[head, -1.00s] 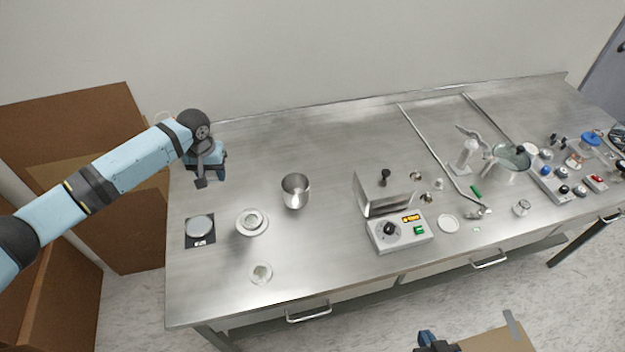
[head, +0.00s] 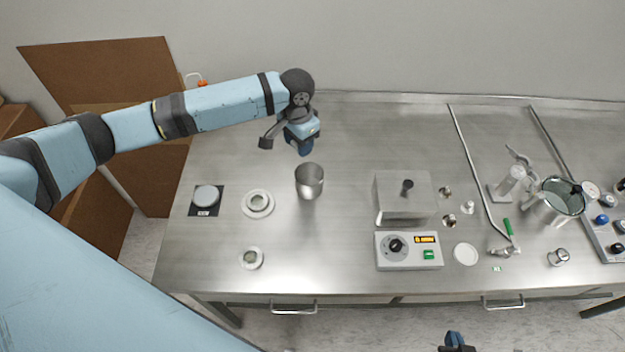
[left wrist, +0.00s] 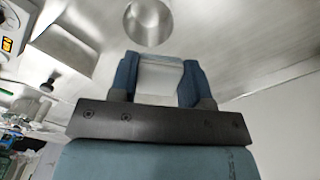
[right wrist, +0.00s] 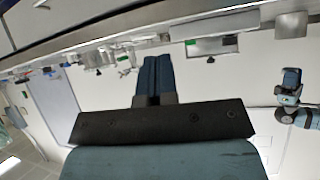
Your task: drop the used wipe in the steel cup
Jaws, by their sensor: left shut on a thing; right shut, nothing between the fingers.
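The steel cup (head: 309,181) stands upright on the steel bench, left of the metal box. It also shows at the top of the left wrist view (left wrist: 148,22). My left gripper (head: 305,147) is just behind the cup and above the bench. In the left wrist view its fingers are shut on a pale, whitish wipe (left wrist: 160,76), apart from the cup. In the head view the wipe is hidden by the gripper. My right gripper (head: 456,342) is low in front of the bench; in the right wrist view (right wrist: 154,62) its fingers are shut together and empty.
A black scale (head: 205,200), a white-rimmed dish (head: 257,204) and a small jar (head: 251,258) stand left of the cup. A metal box (head: 403,194) and a control unit (head: 408,251) stand to the right. The bench behind the box is clear.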

